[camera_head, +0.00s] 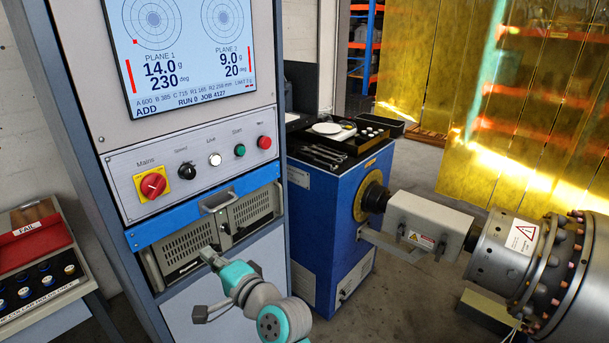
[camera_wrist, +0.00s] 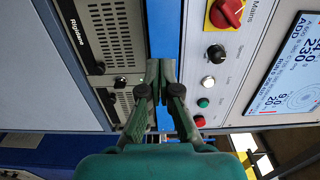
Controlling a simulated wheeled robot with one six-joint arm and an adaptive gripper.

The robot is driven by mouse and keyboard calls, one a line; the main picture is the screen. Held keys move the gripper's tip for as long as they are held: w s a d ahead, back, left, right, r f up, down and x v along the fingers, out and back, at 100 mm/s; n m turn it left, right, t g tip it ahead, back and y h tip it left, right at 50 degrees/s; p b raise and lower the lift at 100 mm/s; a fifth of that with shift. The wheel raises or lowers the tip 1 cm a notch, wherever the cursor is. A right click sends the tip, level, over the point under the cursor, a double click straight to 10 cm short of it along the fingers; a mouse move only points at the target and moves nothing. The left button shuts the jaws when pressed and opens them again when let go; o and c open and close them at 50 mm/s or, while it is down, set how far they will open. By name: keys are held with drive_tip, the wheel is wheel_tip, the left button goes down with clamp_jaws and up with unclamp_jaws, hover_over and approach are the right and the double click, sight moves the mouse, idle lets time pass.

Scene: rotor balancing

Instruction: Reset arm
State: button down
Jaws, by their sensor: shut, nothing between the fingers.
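My arm (camera_head: 262,308), grey with teal joints, reaches up from the bottom in the head view. My gripper (camera_head: 207,255) is in front of the lower part of the control cabinet (camera_head: 218,112), near the grey vented unit. In the wrist view my gripper (camera_wrist: 160,72) is shut and empty, its fingers together before the blue strip between the vented unit and the button panel. Whether the fingertips touch the cabinet I cannot tell.
The panel holds a red mains switch (camera_head: 153,185) and several buttons under a screen (camera_head: 180,50) reading "ADD". A blue machine (camera_head: 330,225) with a tool tray and the rotor (camera_head: 540,270) stand right. A red "FAIL" tray (camera_head: 34,240) is left. Yellow curtains hang behind.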

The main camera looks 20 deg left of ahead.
drive_tip(key=d+f+t+h, duration=0.4)
drive_tip(key=d+f, duration=1.1)
drive_tip(key=d, duration=0.2)
drive_tip(key=s+d+f+t+h, duration=0.15)
drive_tip(key=s+d+f, duration=0.25)
drive_tip(key=d, duration=0.4)
drive_tip(key=s+d+f+t+h, duration=0.1)
drive_tip(key=s+d+f+h, duration=0.25)
drive_tip(key=d, duration=0.45)
drive_tip(key=s+d+f+n+t+h, duration=0.15)
drive_tip(key=s+d+h, duration=0.25)
drive_tip(key=s+d, duration=1.05)
drive_tip(key=s+d+r+n+h, duration=0.1)
drive_tip(key=s+d+r, duration=0.2)
drive_tip(key=s, duration=0.5)
drive_tip(key=s+d+r+n+h, duration=0.2)
drive_tip(key=s+d+r, duration=0.1)
drive_tip(key=s, duration=0.6)
drive_tip(key=shift+d+r+h, duration=0.3)
drive_tip(key=shift+r, duration=0.5)
